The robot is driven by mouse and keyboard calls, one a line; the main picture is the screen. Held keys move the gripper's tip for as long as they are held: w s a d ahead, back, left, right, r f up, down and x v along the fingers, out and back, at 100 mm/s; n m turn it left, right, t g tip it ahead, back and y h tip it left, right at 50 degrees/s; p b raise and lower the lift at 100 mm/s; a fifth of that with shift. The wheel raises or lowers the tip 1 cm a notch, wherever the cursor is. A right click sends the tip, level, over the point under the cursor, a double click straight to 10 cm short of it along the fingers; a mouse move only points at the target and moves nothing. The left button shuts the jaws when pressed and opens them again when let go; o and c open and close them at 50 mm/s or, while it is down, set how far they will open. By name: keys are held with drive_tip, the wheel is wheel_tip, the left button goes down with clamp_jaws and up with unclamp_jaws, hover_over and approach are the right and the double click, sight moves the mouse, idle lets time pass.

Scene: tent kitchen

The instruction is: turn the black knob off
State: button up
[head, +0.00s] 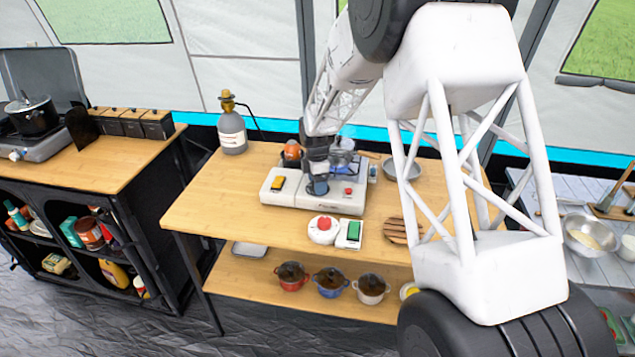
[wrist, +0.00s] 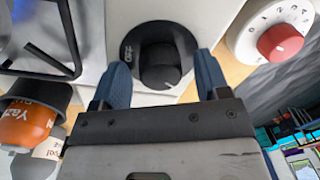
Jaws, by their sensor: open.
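The black knob (wrist: 158,68) shows in the wrist view, set in a dark round recess on the front of a white appliance. My gripper (wrist: 162,76) is open, with one blue fingertip on each side of the knob. The fingertips look close to it, but I cannot tell whether they touch. In the head view my gripper (head: 318,187) is at the front of the white appliance (head: 338,203). The knob is hidden there behind the gripper.
A white dial with a red knob (head: 323,229) and a green switch (head: 349,235) stand in front of the appliance. An orange item (wrist: 28,122) is close by in the wrist view. A gas bottle (head: 232,132) stands behind left. The left tabletop (head: 205,205) is clear.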

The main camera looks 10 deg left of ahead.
drive_tip(key=shift+c, duration=0.2)
drive_tip(key=c, duration=0.9)
